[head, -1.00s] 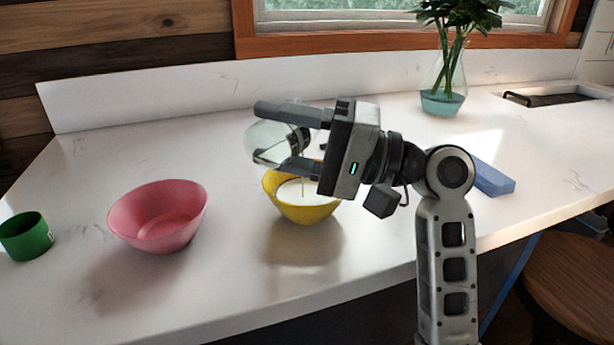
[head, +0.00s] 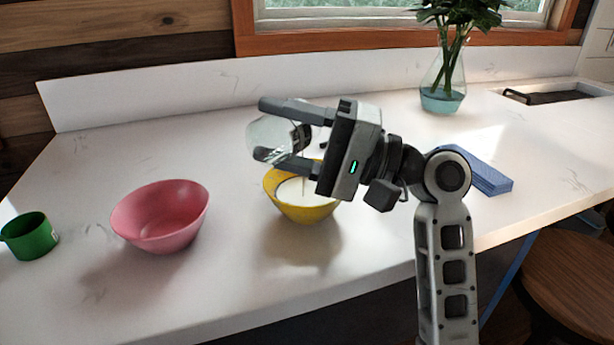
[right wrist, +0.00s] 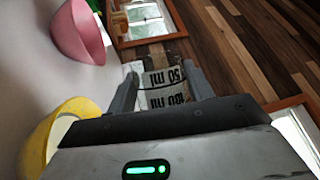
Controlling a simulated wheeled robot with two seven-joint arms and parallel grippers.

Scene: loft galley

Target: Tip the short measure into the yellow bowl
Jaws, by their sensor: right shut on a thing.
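My right gripper (head: 268,130) is shut on a clear, see-through measure (head: 266,136), tipped over above the yellow bowl (head: 305,213). In the right wrist view, the measure (right wrist: 163,86) shows dark volume markings between the fingers (right wrist: 160,84). The yellow bowl stands upright on the counter with white contents inside; it also shows in the right wrist view (right wrist: 42,138). A thin pale streak shows over the bowl, below the gripper. Part of the measure is hidden by the fingers. My left gripper is not in view.
A pink bowl (head: 160,217) and a green cup-like container (head: 30,237) stand to the left on the white counter (head: 210,290). A blue flat block (head: 490,178) lies behind my right arm. A vase with a plant (head: 442,85) stands at the back right.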

